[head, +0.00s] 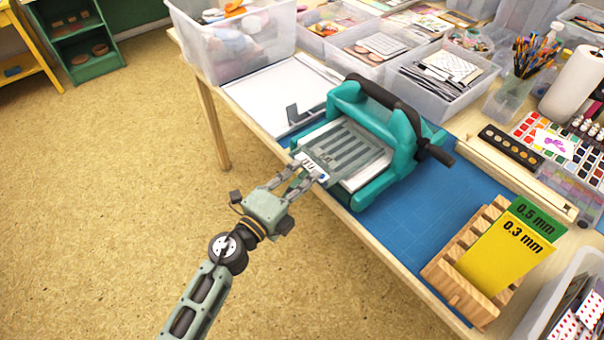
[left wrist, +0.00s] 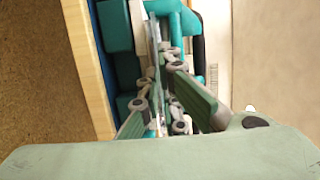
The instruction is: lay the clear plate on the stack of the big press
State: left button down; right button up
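The big press (head: 385,190) is a teal roller machine with a dark handle on the blue mat. Its white bed (head: 366,172) sticks out toward my left arm, with a grey striped layer on it. The clear plate (head: 345,150) appears as a see-through sheet over those stripes, with a white printed tab at its near edge. My left gripper (head: 308,175) is shut on that edge. The left wrist view shows the plate edge-on as a thin strip (left wrist: 152,62) between the fingers. I cannot tell whether the plate rests on the stack or hovers just above it. My right gripper is out of view.
A wooden rack (head: 458,262) with yellow 0.3 mm and green 0.5 mm boards stands at the front right. Clear bins (head: 232,45) line the back. A white board (head: 275,95) lies behind the press. Blue mat (head: 405,232) is bare between press and rack.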

pick_arm(q)
jog(key=c, duration=1.9)
grip_release()
jog(key=shift+o, duration=0.2)
jog(key=shift+w+a+v, duration=0.15)
jog(key=shift+v, duration=0.65)
jog(key=shift+w+a+v, duration=0.1)
jog(key=shift+a+v, duration=0.05)
jog(key=shift+v, duration=0.7)
jog(key=shift+w+a+v, duration=0.15)
jog(key=shift+v, duration=0.65)
jog(key=v, duration=1.2)
